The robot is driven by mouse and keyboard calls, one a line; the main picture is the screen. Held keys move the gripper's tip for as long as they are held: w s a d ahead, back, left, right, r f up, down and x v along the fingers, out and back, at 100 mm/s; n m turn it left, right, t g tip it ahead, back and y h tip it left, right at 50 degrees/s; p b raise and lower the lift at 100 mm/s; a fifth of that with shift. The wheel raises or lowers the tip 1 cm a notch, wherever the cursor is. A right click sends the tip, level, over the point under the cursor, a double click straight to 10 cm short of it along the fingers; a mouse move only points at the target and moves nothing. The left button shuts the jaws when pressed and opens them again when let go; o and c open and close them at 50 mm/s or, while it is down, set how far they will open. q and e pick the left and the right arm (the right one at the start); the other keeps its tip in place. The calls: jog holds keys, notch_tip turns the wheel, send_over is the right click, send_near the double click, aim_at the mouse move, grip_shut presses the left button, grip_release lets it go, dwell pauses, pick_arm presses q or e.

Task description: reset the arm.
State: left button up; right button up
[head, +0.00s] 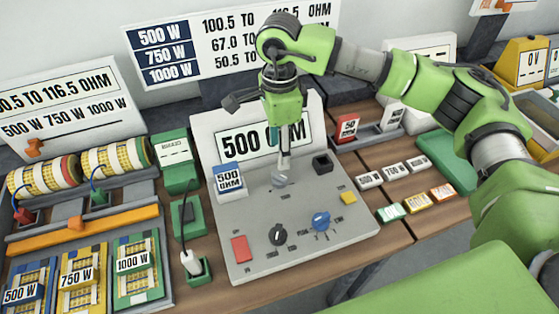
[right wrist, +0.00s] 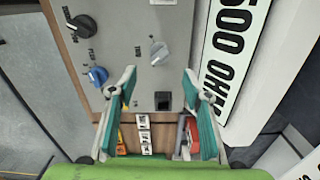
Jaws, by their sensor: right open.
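My right arm comes in from the right in the head view and bends down over the grey console panel (head: 335,215). My right gripper (head: 286,140) points down above the panel, in front of its "500 OHM" sign (head: 238,145). In the right wrist view its two teal fingers (right wrist: 160,75) are spread wide apart with nothing between them. A grey knob (right wrist: 158,52) and a black square socket (right wrist: 162,100) show on the panel below. My left gripper is not in view.
Left of the panel are a green stand (head: 178,165), a white plug (head: 192,262) and two yellow mesh rolls (head: 115,158). Mesh cards (head: 83,277) lie at the lower left. Labelled blocks (head: 396,174) and a red block (head: 348,128) sit to the right.

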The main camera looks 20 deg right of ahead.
jog(key=shift+r, duration=0.95)
